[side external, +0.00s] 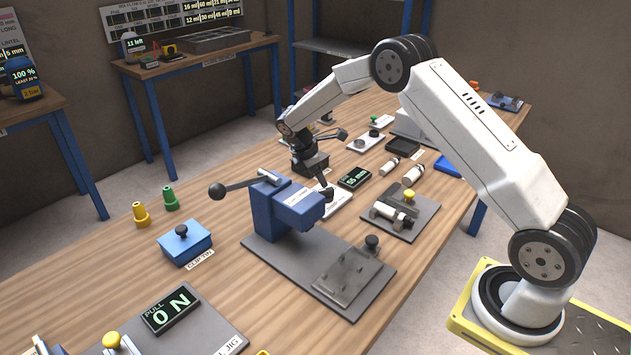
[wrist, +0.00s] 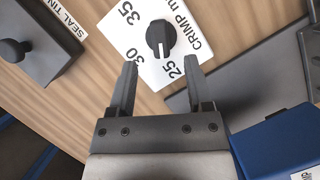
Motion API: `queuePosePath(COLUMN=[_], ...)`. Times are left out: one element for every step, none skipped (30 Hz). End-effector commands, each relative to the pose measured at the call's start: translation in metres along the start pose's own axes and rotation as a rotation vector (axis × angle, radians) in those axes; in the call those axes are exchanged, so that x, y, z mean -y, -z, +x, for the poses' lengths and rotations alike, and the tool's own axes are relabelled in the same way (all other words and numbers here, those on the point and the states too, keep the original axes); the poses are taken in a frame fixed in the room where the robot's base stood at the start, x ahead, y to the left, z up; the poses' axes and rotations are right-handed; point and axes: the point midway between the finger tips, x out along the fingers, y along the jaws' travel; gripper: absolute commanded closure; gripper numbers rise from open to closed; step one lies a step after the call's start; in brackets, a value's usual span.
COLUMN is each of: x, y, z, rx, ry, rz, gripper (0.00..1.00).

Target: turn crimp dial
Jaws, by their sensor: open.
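The crimp dial is a black knob (wrist: 161,38) with a white pointer line on a white plate (wrist: 150,72). The plate is marked 25, 30 and 35 and has a partly cut-off CRIMP label. The pointer faces the lower edge of the picture, between 25 and 30, nearer 25. My gripper (wrist: 162,68) is open and empty, its fingertips short of the knob in the picture, one to each side. In the side view my gripper (side external: 331,180) points down behind the blue press; the knob cannot be made out clearly there.
The blue press (side external: 285,207) with a lever stands on a grey base close to my gripper. A small green-digit display (side external: 354,178) lies just right of it. A blue box (side external: 184,243) sits front left. In the wrist view a dark block with a knob (wrist: 35,50) is at left.

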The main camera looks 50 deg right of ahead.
Motion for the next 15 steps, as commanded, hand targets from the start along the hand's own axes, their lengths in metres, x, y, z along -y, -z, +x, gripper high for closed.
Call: queuePosePath(x=[0.001,0.001,0.001,0.001,0.001,0.001,0.001,0.001,0.001,0.001,0.001,0.001,0.000,0.000,0.000], y=[0.000,-0.001,0.000,0.000,0.000,0.000,0.000,0.000,0.000,0.000,0.000,0.000,0.000,0.000,0.000], z=[0.008,0.011,0.016,0.020,0.024,0.029,0.032,0.035,0.040,0.043,0.045,0.048,0.050,0.051,0.053], rx=[0.002,0.002,0.002,0.002,0.002,0.002,0.002,0.002,0.002,0.002,0.002,0.001,0.001,0.001,0.000], ry=[0.004,0.004,0.003,0.003,0.003,0.004,0.003,0.002,0.002,0.003,0.003,0.003,0.002,0.001,0.001], rz=[0.000,0.000,0.000,-0.001,-0.001,-0.002,-0.001,-0.001,-0.001,-0.001,0.000,0.000,0.000,0.001,0.001], gripper=[0.35,0.35,0.35,0.35,0.35,0.35,0.35,0.35,0.35,0.35,0.35,0.35,0.35,0.35,0.35])
